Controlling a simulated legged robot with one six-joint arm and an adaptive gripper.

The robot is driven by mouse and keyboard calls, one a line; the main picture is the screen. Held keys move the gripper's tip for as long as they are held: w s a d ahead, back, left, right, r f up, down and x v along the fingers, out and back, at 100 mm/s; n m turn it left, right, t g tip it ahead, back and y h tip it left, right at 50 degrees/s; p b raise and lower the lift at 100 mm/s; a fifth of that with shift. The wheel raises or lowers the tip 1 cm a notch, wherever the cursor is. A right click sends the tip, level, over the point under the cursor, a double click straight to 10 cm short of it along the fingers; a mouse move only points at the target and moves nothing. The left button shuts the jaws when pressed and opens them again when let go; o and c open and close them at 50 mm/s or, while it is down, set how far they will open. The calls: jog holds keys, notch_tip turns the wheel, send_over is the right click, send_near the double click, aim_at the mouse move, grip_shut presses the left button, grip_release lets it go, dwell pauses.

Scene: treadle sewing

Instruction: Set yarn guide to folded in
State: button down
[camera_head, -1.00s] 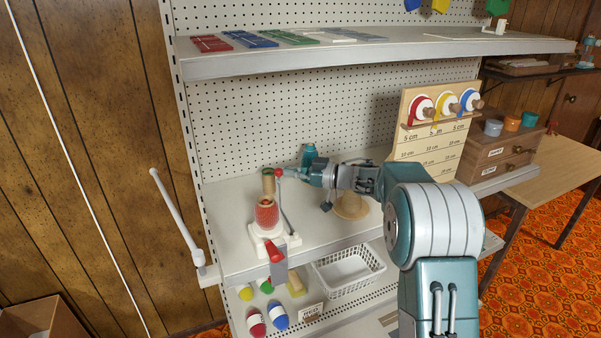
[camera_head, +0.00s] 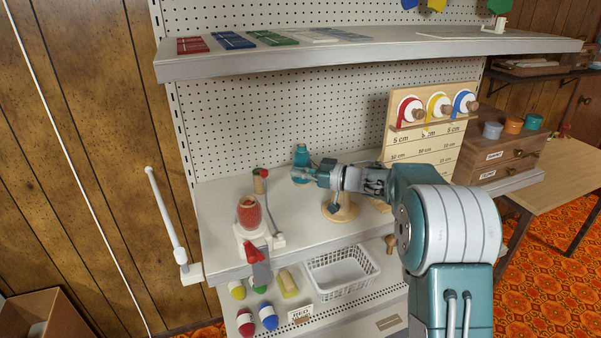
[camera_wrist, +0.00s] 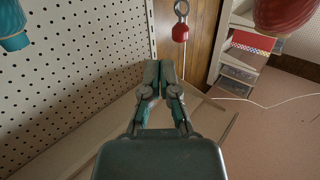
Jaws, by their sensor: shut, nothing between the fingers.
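The yarn winder stands on the shelf in the head view, with a red yarn cone (camera_head: 249,213) on a white base (camera_head: 247,235). Its yarn guide is a thin grey arm (camera_head: 270,212) rising from the base's right side and leaning up-left to a red tip beside a wooden spool (camera_head: 260,184). In the wrist view, the guide's red knob (camera_wrist: 180,32) and metal eyelet (camera_wrist: 181,9) show beyond the fingertips. My gripper (camera_head: 306,173) is shut and empty, to the right of the guide tip and apart from it; its closed fingers (camera_wrist: 160,70) show in the wrist view.
A teal bottle (camera_head: 301,158) stands near my gripper. A round wooden stand (camera_head: 341,210) is below my wrist. A red crank handle (camera_head: 252,252) sticks out at the winder's front. A white basket (camera_head: 342,272) is on the lower shelf. The pegboard (camera_head: 235,130) closes the back.

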jog(key=s+d, duration=0.1)
jog(key=d, duration=0.8)
notch_tip(320, 180, up, 12)
jog(key=m+t+h, duration=0.5)
jog(key=t+h, duration=0.2)
jog(key=t, duration=0.1)
jog(key=s+d+r+m+h, duration=0.2)
jog(key=s+d+m+h, duration=0.4)
jog(key=s+h, duration=0.35)
jog(key=s+a+f+g, duration=0.1)
jog(key=s+f+g, duration=0.2)
jog(key=s, duration=0.7)
jog(key=s+a+f+m+g, duration=0.1)
jog(key=s+a+f+g, duration=0.1)
jog(key=s+f, duration=0.5)
jog(key=s+a+f+m+g, duration=0.1)
jog(key=s+f+g, duration=0.3)
jog(key=s, duration=1)
jog(key=shift+a+f+y, duration=0.25)
jog(key=shift+f+y, duration=0.1)
jog(key=shift+f, duration=0.1)
